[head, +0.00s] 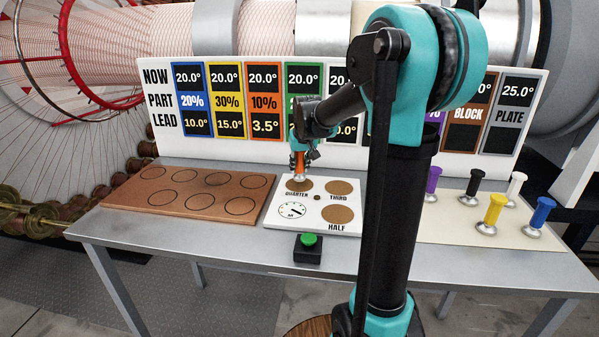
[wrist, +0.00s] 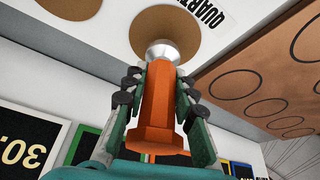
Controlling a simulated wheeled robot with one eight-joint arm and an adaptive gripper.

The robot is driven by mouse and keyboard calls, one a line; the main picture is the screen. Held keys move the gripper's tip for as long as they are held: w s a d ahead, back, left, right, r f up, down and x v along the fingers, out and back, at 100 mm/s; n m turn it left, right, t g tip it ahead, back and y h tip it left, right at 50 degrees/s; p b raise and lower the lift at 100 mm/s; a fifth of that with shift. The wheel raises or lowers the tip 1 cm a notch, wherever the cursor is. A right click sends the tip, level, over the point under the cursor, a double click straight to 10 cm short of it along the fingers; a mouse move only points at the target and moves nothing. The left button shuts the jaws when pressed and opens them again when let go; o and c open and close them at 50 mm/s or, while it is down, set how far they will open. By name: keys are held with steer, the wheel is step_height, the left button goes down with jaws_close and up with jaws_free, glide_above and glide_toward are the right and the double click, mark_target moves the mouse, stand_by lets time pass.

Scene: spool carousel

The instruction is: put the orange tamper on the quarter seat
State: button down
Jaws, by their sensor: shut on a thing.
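The orange tamper (head: 299,164) is upright in my gripper (head: 303,154), at the quarter seat (head: 308,186), a brown disc on the white plate. In the wrist view the fingers (wrist: 158,82) are shut on the orange handle (wrist: 156,118) from both sides. The tamper's silver foot (wrist: 161,50) is within the outline of the quarter seat (wrist: 200,28). I cannot tell whether the foot touches the disc or hangs just above it.
The white plate also has the third seat (head: 339,187), the half seat (head: 337,214) and a dial (head: 293,211). A green button (head: 308,240) is in front. A brown board (head: 190,192) with empty circles lies left. Purple, black, white, yellow (head: 494,212) and blue tampers stand right.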

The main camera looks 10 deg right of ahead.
steer(key=shift+f, duration=1)
steer(key=c, duration=1.2)
jaws_free()
steer(key=shift+f, duration=0.1)
steer(key=v, duration=1.2)
